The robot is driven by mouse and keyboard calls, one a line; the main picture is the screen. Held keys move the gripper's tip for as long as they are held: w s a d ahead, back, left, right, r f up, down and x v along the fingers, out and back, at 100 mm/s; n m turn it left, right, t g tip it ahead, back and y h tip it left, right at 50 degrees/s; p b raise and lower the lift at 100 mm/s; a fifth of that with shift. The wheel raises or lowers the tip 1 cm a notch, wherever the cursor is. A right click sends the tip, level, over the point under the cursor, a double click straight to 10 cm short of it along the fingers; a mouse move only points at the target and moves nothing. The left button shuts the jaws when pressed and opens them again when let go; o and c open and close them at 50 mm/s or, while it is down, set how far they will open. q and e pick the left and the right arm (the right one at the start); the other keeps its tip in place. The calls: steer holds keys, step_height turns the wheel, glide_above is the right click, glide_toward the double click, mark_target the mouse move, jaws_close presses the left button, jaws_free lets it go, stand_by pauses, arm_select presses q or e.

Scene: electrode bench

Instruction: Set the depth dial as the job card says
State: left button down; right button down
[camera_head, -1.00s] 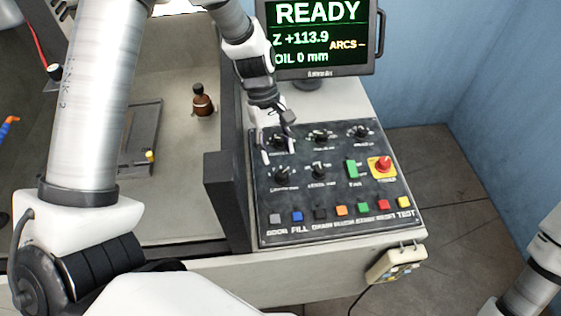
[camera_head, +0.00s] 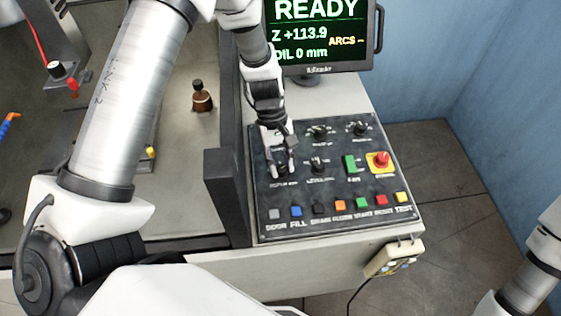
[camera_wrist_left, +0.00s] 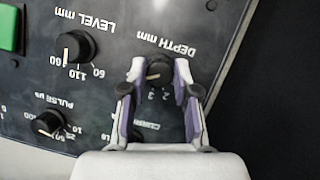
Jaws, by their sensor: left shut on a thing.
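The depth dial is a black knob (camera_wrist_left: 158,72) under the label "DEPTH mm", upside down in the left wrist view. My left gripper (camera_wrist_left: 159,66) is shut on it, with a finger on either side of the knob. Numbers such as 2 and 3 show beside the dial; the exact setting cannot be read. In the head view my left gripper (camera_head: 281,167) reaches down onto the control panel (camera_head: 330,215) and mostly hides the dial. No job card is readable in view. My right gripper is not in view.
The level dial (camera_wrist_left: 74,48) is beside the depth dial, and the pulse dial (camera_wrist_left: 47,124) is near. The panel also has a green switch (camera_head: 351,163), a red emergency button (camera_head: 381,159) and a row of coloured buttons. A dark upright wall (camera_head: 224,195) borders the panel's left.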

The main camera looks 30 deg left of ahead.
arm_select(q)
steer(key=c, duration=0.9)
jaws_free()
steer(key=shift+w+a, duration=0.1)
steer(key=v, duration=1.2)
steer(key=shift+f, duration=0.15)
